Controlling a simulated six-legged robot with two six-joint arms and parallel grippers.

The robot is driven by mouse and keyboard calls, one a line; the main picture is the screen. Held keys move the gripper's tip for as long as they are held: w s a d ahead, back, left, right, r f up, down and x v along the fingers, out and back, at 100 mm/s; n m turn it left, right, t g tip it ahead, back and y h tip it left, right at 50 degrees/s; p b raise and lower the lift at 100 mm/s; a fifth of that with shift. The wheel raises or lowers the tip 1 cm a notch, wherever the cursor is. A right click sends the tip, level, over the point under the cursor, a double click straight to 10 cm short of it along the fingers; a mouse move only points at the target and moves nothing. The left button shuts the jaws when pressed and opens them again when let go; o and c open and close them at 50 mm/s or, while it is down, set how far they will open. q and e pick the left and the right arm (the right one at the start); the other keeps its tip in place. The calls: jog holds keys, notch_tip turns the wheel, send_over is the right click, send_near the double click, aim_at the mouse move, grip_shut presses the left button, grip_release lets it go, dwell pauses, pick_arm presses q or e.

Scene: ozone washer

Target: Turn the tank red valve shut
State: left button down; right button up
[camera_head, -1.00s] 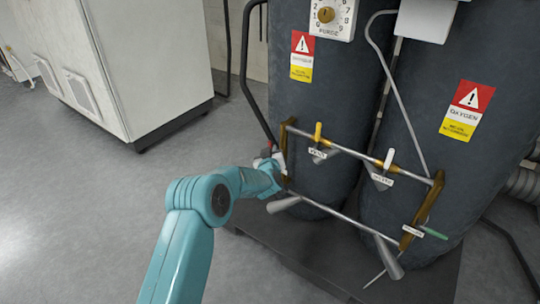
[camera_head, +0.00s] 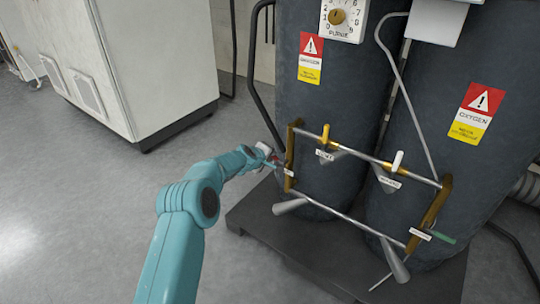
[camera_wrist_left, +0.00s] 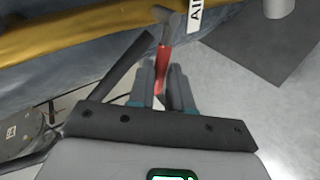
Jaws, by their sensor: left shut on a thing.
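The red valve handle (camera_wrist_left: 162,62) shows in the left wrist view, running from a grey stem at the top down between my gripper's fingers. In the head view the valve (camera_head: 274,160) is a small red spot at the left end of the pipe frame, mostly hidden by my gripper. My left gripper (camera_wrist_left: 161,88) is shut on the red handle, with a finger on each side of it. In the head view the left gripper (camera_head: 268,158) is at the left brass bracket. My right gripper is not in view.
Two dark tanks (camera_head: 325,100) stand on a dark base plate (camera_head: 252,213). The pipe frame (camera_head: 352,222) also carries yellow, white and green (camera_head: 440,236) handles. A black hose (camera_head: 252,70) passes just behind my gripper. A white cabinet (camera_head: 125,60) stands at left; the floor between is clear.

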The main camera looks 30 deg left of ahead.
pick_arm(q)
jog(key=shift+a+f+n+h, duration=0.2)
jog(key=shift+f+n+h, duration=0.5)
jog(key=shift+h, duration=0.2)
jog(key=c, duration=1)
grip_release()
jog(key=shift+c, duration=0.2)
jog(key=shift+s+b, duration=0.1)
jog(key=shift+b, duration=0.2)
jog(key=b+v, duration=0.2)
jog(key=v, duration=1.4)
jog(key=shift+r, duration=0.15)
jog(key=shift+a, duration=0.15)
